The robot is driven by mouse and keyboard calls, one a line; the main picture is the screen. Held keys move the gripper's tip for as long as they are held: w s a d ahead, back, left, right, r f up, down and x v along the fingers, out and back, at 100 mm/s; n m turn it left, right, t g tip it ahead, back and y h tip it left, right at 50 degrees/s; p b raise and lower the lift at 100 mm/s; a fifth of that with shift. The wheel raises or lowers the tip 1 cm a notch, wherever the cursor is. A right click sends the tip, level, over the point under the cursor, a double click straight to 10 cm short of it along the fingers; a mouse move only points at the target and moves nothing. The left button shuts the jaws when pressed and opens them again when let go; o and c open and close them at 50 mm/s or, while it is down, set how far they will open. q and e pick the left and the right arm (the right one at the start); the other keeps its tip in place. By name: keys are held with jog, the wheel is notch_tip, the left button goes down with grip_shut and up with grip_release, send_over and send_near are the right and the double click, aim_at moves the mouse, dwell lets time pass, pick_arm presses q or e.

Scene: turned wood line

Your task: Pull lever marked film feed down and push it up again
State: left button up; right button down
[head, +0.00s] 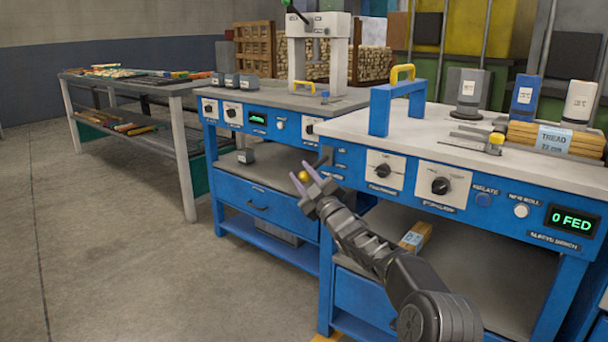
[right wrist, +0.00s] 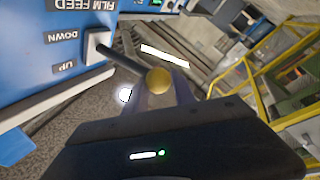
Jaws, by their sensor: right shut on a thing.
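The film feed lever has a dark rod (right wrist: 120,62) and a yellow ball knob (right wrist: 158,82). The rod sticks out from a pale plate on a blue panel marked FILM FEED (right wrist: 80,5), DOWN and UP. The plate is beside the DOWN label in the right wrist view. My right gripper (head: 311,178) is shut on the knob, which also shows between its fingers in the head view (head: 303,177). The lever's exact angle is hard to tell. My left gripper is not in view.
The blue bench (head: 407,185) carries dials, two round buttons and a display reading 0 FED (head: 573,221). Open floor lies at the left.

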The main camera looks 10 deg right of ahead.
jog(key=f, duration=0.2)
jog(key=d+f, duration=0.1)
jog(key=shift+w, duration=0.35)
jog(key=shift+w+d+f+h+b, duration=0.1)
jog(key=shift+d+f+h+b, duration=0.2)
jog(key=shift+d+f+h, duration=0.1)
jog(key=shift+f, duration=0.1)
jog(key=c, duration=1)
grip_release()
jog(key=shift+w+f, duration=0.1)
jog(key=shift+f, duration=0.05)
jog(key=shift+y, duration=0.4)
jog(key=v, duration=0.2)
jog(key=p+v, duration=0.1)
jog(key=v, duration=0.2)
jog(key=a+r+v, duration=0.1)
jog(key=v, duration=0.1)
jog(key=shift+s, duration=0.45)
